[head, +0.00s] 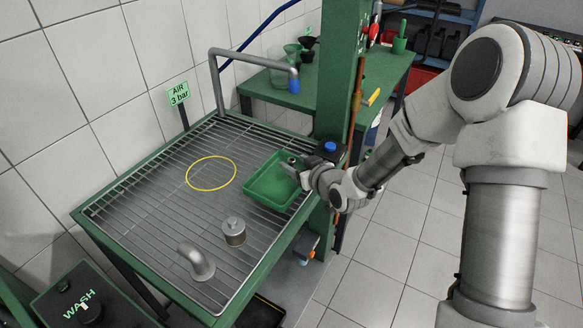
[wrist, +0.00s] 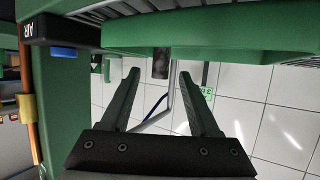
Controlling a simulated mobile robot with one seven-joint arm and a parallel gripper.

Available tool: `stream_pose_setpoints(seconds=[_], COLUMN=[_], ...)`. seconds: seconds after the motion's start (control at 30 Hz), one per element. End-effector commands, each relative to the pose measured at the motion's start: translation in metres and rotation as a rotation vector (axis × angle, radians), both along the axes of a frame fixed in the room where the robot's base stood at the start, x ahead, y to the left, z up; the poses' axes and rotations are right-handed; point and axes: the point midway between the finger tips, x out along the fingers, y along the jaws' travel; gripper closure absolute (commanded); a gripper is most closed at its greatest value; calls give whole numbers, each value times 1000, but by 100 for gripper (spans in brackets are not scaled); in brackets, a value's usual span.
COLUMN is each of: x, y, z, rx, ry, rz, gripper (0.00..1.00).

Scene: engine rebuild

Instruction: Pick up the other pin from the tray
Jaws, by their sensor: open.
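The green tray (head: 262,203) lies on the wire rack at its right side, and its green wall also shows across the top of the wrist view (wrist: 215,36). My gripper (head: 294,168) is at the tray's right edge, reaching in from the right. In the wrist view its two fingers (wrist: 159,76) stand apart and open. A short dark grey cylinder, apparently the pin (wrist: 161,64), shows between or just beyond the fingertips, with a gap on both sides. In the head view a small grey end shows by the fingertips. The tray's inside near my gripper is partly hidden.
A green post (head: 342,75) rises close behind my gripper. The rack's left is clear.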

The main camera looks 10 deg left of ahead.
Motion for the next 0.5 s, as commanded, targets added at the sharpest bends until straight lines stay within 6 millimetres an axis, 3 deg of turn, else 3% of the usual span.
stream_pose_setpoints(seconds=[0.2, 0.47, 0.5], x=[17, 18, 18], y=[14, 15, 15], z=[-10, -11, -11], rx=[-1, -1, -1], ry=[-1, -1, -1], rz=[0, 0, 0], gripper=[38, 38, 43])
